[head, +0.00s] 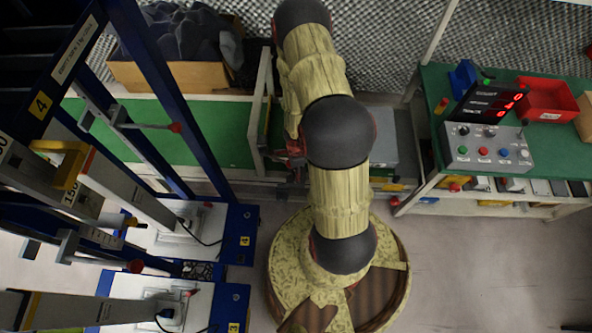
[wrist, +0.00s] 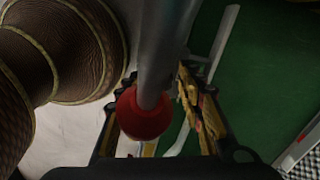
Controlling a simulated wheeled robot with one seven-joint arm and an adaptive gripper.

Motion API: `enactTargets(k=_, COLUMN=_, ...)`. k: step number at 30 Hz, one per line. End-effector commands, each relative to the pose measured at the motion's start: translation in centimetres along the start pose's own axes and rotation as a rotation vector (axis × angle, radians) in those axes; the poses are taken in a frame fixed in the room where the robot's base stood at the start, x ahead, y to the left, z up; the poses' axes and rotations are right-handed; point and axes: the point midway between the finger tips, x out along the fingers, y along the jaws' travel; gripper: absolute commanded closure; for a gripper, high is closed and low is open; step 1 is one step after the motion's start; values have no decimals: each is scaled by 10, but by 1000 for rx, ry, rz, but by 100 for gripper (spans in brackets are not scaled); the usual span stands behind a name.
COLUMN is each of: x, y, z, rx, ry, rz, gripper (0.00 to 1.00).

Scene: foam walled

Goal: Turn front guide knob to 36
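At the left of the head view stands a machine with a dark blue frame (head: 158,90). Its guide arms carry a red knob (head: 175,128) on a thin rod, a lower red knob (head: 136,266) and an orange-yellow knob (head: 130,221). I cannot tell which is the front guide knob, and no number reading is legible. In the wrist view a red ball (wrist: 143,115) on a grey rod hangs close to the camera, overlapping the left finger. My gripper (wrist: 160,105) is open, its fingers apart on either side. I cannot tell whether they touch the ball. My arm mostly hides the gripper in the head view.
A green table (head: 215,140) lies behind the machine, with a cardboard box (head: 180,75) of dark foam. At right, a green bench (head: 437,90) holds a grey control box (head: 487,148), a display (head: 490,102) and a red bin (head: 545,98). The floor at lower right is clear.

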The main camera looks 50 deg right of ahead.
Motion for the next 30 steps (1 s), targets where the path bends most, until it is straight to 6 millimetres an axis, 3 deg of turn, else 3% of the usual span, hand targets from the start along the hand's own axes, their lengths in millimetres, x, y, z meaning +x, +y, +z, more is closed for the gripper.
enactTargets(k=14, x=-5, y=0, z=0, rx=0, ry=0, rz=1, gripper=56)
enactTargets(k=30, x=-53, y=0, z=0, rx=0, ry=0, rz=1, gripper=56)
